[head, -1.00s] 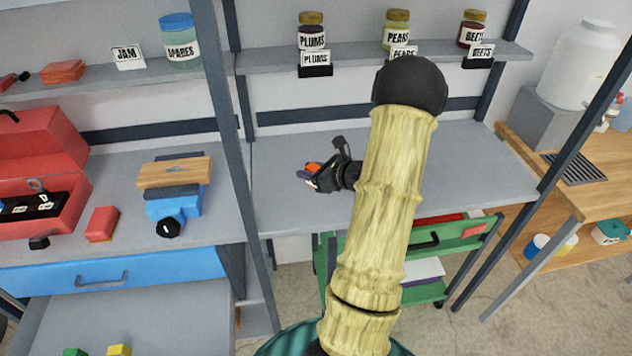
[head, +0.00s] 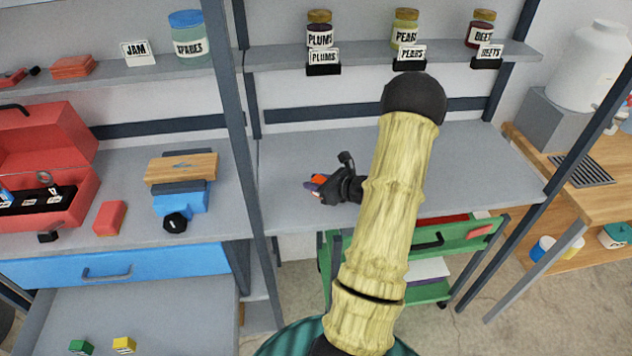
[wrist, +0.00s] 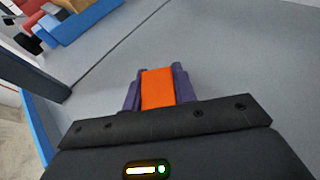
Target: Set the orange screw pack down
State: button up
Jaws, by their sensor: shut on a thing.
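The orange screw pack (wrist: 158,89) is held between the purple fingers of my gripper (wrist: 157,92) in the wrist view. In the head view my gripper (head: 314,186) is over the grey bench (head: 290,155), near the bench's left part, with a bit of the orange pack (head: 319,179) showing. The gripper is shut on the pack. The bench surface lies beneath it; I cannot tell whether the pack touches it. The pack's lower end is hidden by the gripper body.
A dark upright post (head: 238,130) stands left of the gripper. Beyond it are a blue vise (head: 180,203), a red block (head: 110,218) and an open red toolbox (head: 45,150). Labelled jars (head: 320,38) stand on the shelf above. The bench around the gripper is clear.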

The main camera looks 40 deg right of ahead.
jog(key=shift+f, duration=0.2)
jog(key=o, duration=1)
jog(key=shift+r, duration=0.1)
jog(key=shift+o, duration=0.2)
jog(key=shift+r, duration=0.1)
jog(key=b+v, duration=0.1)
jog(key=v, duration=1.1)
jog(key=shift+s, duration=0.1)
